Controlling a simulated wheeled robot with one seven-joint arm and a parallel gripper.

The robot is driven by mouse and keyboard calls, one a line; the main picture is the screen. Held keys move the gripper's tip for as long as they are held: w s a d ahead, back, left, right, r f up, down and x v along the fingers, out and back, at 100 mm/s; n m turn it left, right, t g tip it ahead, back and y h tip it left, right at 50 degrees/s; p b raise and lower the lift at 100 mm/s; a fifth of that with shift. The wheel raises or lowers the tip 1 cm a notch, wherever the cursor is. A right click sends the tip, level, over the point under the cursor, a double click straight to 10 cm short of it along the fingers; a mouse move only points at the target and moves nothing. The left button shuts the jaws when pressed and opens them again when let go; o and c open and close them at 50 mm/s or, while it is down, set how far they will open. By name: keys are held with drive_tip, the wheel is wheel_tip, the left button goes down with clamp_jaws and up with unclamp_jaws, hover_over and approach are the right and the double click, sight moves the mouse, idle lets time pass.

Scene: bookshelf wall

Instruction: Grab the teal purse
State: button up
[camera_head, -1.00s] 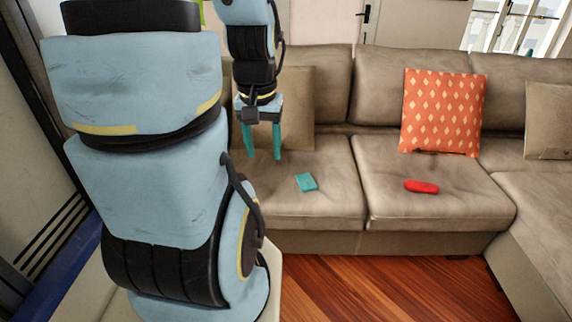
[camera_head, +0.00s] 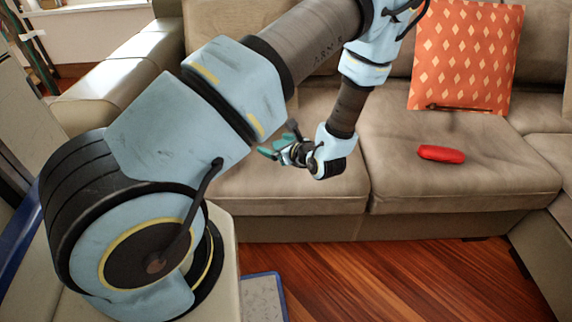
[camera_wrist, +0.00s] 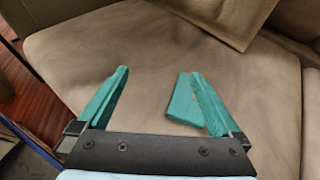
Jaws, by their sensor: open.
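The teal purse (camera_wrist: 182,103) is a small flat teal item on the beige sofa seat in the wrist view. It lies beside the right finger, on the inner side, and that finger hides part of it. My gripper (camera_wrist: 160,73) has two teal fingers spread wide, with bare cushion between the left finger and the purse. In the head view my gripper (camera_head: 273,146) is low over the left seat cushion, pointing left. There I cannot tell the purse apart from the teal fingers. Whether a finger touches the purse is unclear.
A red item (camera_head: 441,153) lies on the right seat cushion (camera_head: 470,185). An orange patterned pillow (camera_head: 465,55) leans on the backrest behind it. A beige pillow (camera_wrist: 215,15) is ahead in the wrist view. Wooden floor (camera_head: 400,270) is clear before the sofa.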

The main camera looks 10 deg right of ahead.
sight(276, 144)
drive_tip(key=d+f+m+h, duration=0.1)
drive_tip(key=d+f, duration=0.1)
drive_tip(key=d+f+m+h, duration=0.1)
drive_tip(key=f, duration=0.1)
drive_tip(key=d+f+m+t+h+b, duration=0.1)
drive_tip(key=d, duration=0.1)
drive_tip(key=shift+s+d+f+m, duration=0.25)
drive_tip(key=shift+d+f+m, duration=0.05)
drive_tip(key=shift+d+f, duration=0.1)
drive_tip(key=x, duration=0.3)
drive_tip(key=shift+w+f, duration=0.1)
drive_tip(key=shift+w, duration=0.2)
drive_tip(key=shift+r+b+x, duration=0.2)
drive_tip(key=shift+b+x, duration=0.1)
drive_tip(key=shift+x, duration=2.95)
drive_tip(key=shift+d, duration=0.1)
drive_tip(key=c, duration=1.1)
